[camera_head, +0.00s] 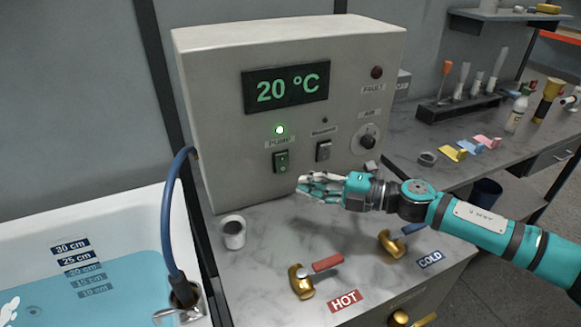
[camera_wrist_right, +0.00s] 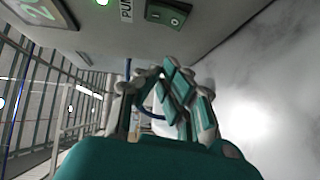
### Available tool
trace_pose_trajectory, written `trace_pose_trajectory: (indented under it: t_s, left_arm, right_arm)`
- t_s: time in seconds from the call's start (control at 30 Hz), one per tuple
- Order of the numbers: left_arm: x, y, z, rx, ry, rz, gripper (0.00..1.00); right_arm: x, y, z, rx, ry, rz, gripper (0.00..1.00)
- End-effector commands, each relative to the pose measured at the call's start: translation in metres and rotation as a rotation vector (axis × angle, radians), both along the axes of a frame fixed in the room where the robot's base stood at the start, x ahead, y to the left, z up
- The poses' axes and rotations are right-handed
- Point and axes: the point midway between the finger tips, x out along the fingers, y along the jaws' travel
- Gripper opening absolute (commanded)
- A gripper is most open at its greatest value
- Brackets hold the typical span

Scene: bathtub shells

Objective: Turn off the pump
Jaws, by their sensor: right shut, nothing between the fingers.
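The control box (camera_head: 215,100) stands on the counter with a display reading 20 °C. The green pump lamp (camera_head: 279,130) is lit above the PUMP label. The dark green pump rocker switch (camera_head: 281,161) is just below the label; it also shows at the top of the right wrist view (camera_wrist_right: 168,13). Which side of the rocker is pressed is too small to tell. My right gripper (camera_head: 305,187) is shut and empty, in front of the box, below and slightly right of the switch and apart from it. My left gripper is not in view.
A second rocker switch (camera_head: 323,150) and the AIR knob (camera_head: 368,141) are right of the pump switch. A tub of water (camera_head: 110,285) is at left.

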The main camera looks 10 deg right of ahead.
Motion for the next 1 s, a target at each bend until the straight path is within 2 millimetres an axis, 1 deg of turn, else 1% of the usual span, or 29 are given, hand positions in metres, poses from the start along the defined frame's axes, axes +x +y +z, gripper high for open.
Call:
trace_pose_trajectory:
  t_s: [0.03,0.13,0.23,0.4,0.57,0.83,0.93,1.0]
  left_arm:
    - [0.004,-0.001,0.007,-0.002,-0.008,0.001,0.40]
    - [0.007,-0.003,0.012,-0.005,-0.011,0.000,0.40]
    - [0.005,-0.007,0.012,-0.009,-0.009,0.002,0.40]
    - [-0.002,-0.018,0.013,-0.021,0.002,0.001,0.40]
    - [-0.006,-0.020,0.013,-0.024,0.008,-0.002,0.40]
    - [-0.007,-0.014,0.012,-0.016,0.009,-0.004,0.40]
    - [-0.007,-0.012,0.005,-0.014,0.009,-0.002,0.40]
    - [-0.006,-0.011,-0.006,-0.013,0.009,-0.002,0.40]
  right_arm:
    - [0.007,0.011,0.003,0.003,-0.001,0.002,0.00]
    - [0.017,0.028,0.001,0.002,-0.002,0.003,0.00]
    - [0.035,0.027,-0.004,0.001,-0.001,-0.002,0.00]
    - [0.050,0.030,-0.007,-0.001,-0.001,-0.001,0.00]
    - [0.054,0.031,-0.008,-0.001,-0.001,0.000,0.00]
    - [0.054,0.030,-0.009,-0.001,-0.001,0.000,0.00]
    - [0.055,0.031,-0.013,0.003,-0.012,0.001,0.00]
    - [0.057,0.031,-0.017,0.009,-0.034,0.001,0.00]
